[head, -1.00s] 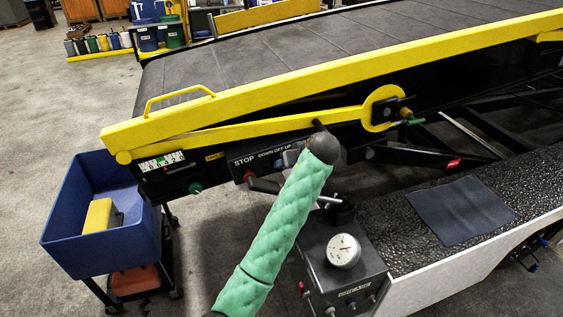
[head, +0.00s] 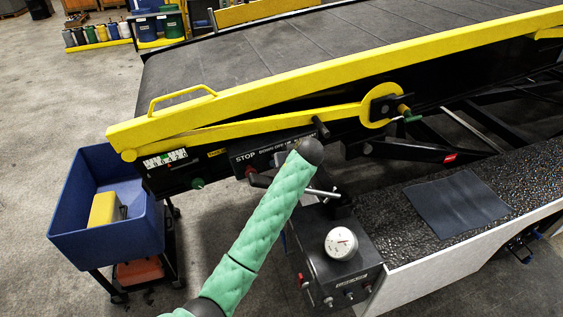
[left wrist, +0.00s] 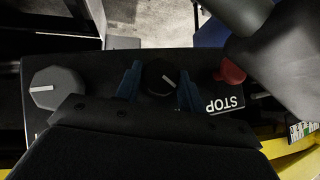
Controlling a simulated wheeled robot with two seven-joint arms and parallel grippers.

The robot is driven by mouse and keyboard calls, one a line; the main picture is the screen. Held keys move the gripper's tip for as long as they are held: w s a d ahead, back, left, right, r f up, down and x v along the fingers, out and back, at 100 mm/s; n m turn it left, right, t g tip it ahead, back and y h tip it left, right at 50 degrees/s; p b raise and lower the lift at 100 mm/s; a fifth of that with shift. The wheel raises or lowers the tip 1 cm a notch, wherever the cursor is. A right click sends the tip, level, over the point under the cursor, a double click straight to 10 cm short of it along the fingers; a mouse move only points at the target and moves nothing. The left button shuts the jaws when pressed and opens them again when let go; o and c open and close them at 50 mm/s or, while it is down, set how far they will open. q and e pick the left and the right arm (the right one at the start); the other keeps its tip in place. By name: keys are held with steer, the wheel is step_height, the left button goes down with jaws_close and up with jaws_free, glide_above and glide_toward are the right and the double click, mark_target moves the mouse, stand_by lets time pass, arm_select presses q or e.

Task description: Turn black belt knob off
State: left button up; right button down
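In the left wrist view a round black knob (left wrist: 159,78) with a slanted white pointer line sits on the black control panel. My left gripper (left wrist: 160,86) has its two blue fingers on either side of this knob, with a narrow gap showing; I see no clear grip. A larger dark grey knob (left wrist: 57,90) with a nearly level white line is to the left. A red stop button (left wrist: 230,73) is to the right, by an upside-down STOP label. In the head view my green-sleeved arm hides the knobs on the panel (head: 247,155). My right gripper is not in view.
The panel hangs under the conveyor's yellow side rail (head: 330,83). A grey box with a round dial (head: 341,243) stands close to the right of my arm. A blue bin (head: 100,205) on a cart is at the left. Open floor lies at the far left.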

arm_select(q)
steer(key=c, duration=0.4)
steer(key=shift+d, duration=0.1)
steer(key=shift+d+m+g+y, duration=0.1)
steer(key=shift+m+g+y, duration=0.25)
steer(key=shift+y, duration=0.45)
steer(key=y, duration=0.1)
steer(key=m+y+b, duration=0.1)
steer(key=shift+d+f+m+y, duration=0.1)
steer(key=shift+f+m+y, duration=0.05)
steer(key=shift+m+y, duration=0.15)
steer(key=shift+m+y+b, duration=0.35)
steer(key=shift+m+y, duration=0.4)
steer(key=shift+y, duration=0.65)
